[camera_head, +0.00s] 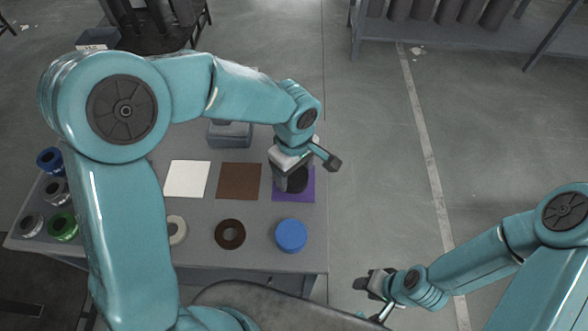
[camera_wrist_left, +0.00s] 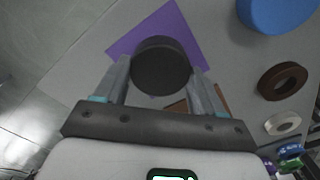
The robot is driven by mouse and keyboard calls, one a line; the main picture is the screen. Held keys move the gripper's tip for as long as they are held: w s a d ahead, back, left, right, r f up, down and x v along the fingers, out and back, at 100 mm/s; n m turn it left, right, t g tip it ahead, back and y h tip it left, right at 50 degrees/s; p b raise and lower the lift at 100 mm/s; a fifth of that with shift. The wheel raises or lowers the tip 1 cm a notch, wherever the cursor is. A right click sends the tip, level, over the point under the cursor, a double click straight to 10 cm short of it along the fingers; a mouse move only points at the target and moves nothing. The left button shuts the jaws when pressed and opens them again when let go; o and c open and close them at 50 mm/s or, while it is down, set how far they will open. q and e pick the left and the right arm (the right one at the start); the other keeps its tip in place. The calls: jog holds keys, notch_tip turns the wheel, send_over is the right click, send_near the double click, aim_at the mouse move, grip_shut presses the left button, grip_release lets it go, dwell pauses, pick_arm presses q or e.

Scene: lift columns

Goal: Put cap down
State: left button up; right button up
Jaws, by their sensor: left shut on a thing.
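A black round cap (camera_wrist_left: 161,66) is held between the two fingers of my left gripper (camera_wrist_left: 163,82) in the left wrist view. In the head view my left gripper (camera_head: 293,172) holds the cap (camera_head: 297,181) over the purple square (camera_head: 308,186), which also shows in the left wrist view (camera_wrist_left: 181,20). I cannot tell whether the cap touches the square. My right gripper (camera_head: 374,284) is at the lower right, off the table's right side, and its fingers are too small to read.
The grey table (camera_head: 268,210) bears a white square (camera_head: 187,179), a brown square (camera_head: 239,181), a brown ring (camera_head: 230,234), a pale ring (camera_head: 177,230) and a blue cap (camera_head: 291,235). Several coloured spools stand at its left. A grey box (camera_head: 229,133) is at its back.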

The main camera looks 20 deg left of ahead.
aim_at(294, 176)
pick_arm(q)
jog(key=shift+f, duration=0.2)
jog(key=o, duration=1.2)
jog(key=shift+c, duration=0.2)
notch_tip(294, 176, up, 12)
jog(key=shift+r+p, duration=0.2)
jog(key=shift+p, duration=0.15)
jog(key=shift+s+f, duration=0.1)
jog(key=shift+s, duration=0.05)
